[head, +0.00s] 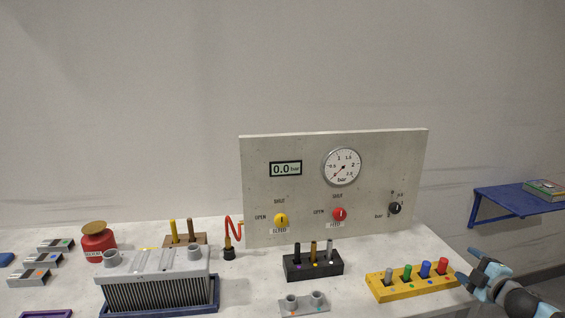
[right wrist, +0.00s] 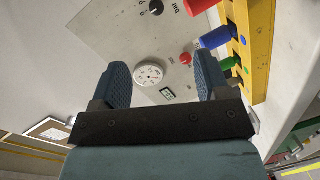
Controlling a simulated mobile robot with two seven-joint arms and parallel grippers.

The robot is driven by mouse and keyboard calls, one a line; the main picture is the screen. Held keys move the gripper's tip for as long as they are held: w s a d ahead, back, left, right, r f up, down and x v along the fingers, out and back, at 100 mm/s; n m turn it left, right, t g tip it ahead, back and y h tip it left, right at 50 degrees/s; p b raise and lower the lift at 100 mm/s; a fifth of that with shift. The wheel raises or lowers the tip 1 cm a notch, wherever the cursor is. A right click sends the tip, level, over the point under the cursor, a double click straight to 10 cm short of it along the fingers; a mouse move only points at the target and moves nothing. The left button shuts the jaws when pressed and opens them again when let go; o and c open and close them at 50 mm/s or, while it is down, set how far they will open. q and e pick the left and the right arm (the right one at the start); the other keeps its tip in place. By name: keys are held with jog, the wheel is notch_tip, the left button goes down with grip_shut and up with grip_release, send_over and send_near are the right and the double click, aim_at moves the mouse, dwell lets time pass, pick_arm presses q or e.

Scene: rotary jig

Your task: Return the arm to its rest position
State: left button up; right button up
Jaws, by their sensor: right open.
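My right gripper (head: 468,264) is at the lower right in the head view, beside the right end of the yellow block (head: 400,290). In the right wrist view its two fingers (right wrist: 165,85) stand apart with nothing between them. The yellow block holds grey, green, blue and red pegs. The upright panel (head: 300,190) carries a gauge (head: 342,167), a display reading 0.0 bar (head: 286,168), a yellow knob (head: 281,220), a red knob (head: 340,214) and a black knob (head: 395,208). My left gripper is not in view.
A grey finned unit (head: 155,285) sits in a blue tray (head: 217,298) at the left, near a red pot (head: 98,246). A black block (head: 314,268) with pegs and a grey fixture (head: 304,306) stand in the middle. A blue shelf (head: 515,202) hangs at the right.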

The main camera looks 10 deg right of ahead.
jog(key=s+a+f+m+g, duration=0.1)
jog(key=s+a+f+g, duration=0.25)
jog(key=s+f, duration=0.5)
jog(key=s+a+f+m+g+y, duration=0.15)
jog(key=s+a+f, duration=0.4)
jog(key=s, duration=0.65)
jog(key=s+a+f+m+g+h, duration=0.1)
jog(key=s+a+f+g, duration=0.25)
jog(key=s+f, duration=0.55)
jog(key=s+a+m+t+y, duration=0.25)
jog(key=a+m, duration=0.65)
jog(key=a, duration=1.5)
pick_arm(q)
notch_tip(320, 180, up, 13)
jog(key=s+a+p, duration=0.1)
jog(key=p, duration=1.4)
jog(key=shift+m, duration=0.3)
pick_arm(e)
notch_tip(320, 180, up, 14)
jog(key=d, duration=0.1)
jog(key=shift+s+d+n+h, duration=0.15)
jog(key=shift+s+n+h, duration=0.15)
jog(key=shift+n, duration=0.15)
jog(key=shift+f, duration=0.1)
